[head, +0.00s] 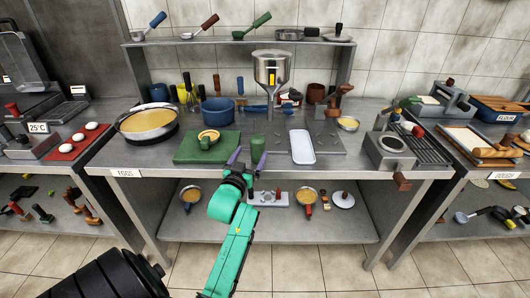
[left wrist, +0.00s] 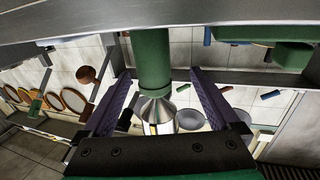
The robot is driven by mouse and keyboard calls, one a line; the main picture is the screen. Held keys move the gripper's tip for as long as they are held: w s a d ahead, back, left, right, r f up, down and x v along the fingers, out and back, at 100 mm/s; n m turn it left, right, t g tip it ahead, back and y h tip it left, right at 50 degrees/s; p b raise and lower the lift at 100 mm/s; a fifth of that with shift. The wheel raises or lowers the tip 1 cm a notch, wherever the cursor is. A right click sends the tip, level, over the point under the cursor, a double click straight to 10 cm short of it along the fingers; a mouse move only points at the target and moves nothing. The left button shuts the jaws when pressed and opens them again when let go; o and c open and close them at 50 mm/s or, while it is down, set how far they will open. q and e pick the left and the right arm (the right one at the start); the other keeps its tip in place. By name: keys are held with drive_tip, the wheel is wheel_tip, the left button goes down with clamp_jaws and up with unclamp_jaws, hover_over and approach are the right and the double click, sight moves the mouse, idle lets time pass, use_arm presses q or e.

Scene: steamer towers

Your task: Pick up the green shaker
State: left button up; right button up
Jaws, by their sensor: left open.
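In the left wrist view, which shows the scene upside down, the shaker (left wrist: 152,58) appears between the two open fingers (left wrist: 160,75), with a gap on each side. I see no contact. How deep it sits between the fingers is unclear. My right gripper is not in view.
A white tray (head: 302,147) lies right of the shaker. A steel funnel dispenser (head: 270,72) stands behind it. A blue pot (head: 218,110) and a wide pan (head: 147,120) are behind left. The lower shelf (head: 340,229) holds ladles and small items.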

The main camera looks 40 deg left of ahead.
use_arm(q)
drive_tip(key=x, duration=0.5)
drive_tip(key=d+x, duration=0.1)
drive_tip(key=x, duration=0.2)
drive_tip(key=shift+w+a+p, duration=0.1)
drive_tip(key=shift+w+p, duration=0.2)
drive_tip(key=shift+p, duration=0.05)
drive_tip(key=shift+s, duration=0.15)
drive_tip(key=c, duration=0.3)
clamp_jaws()
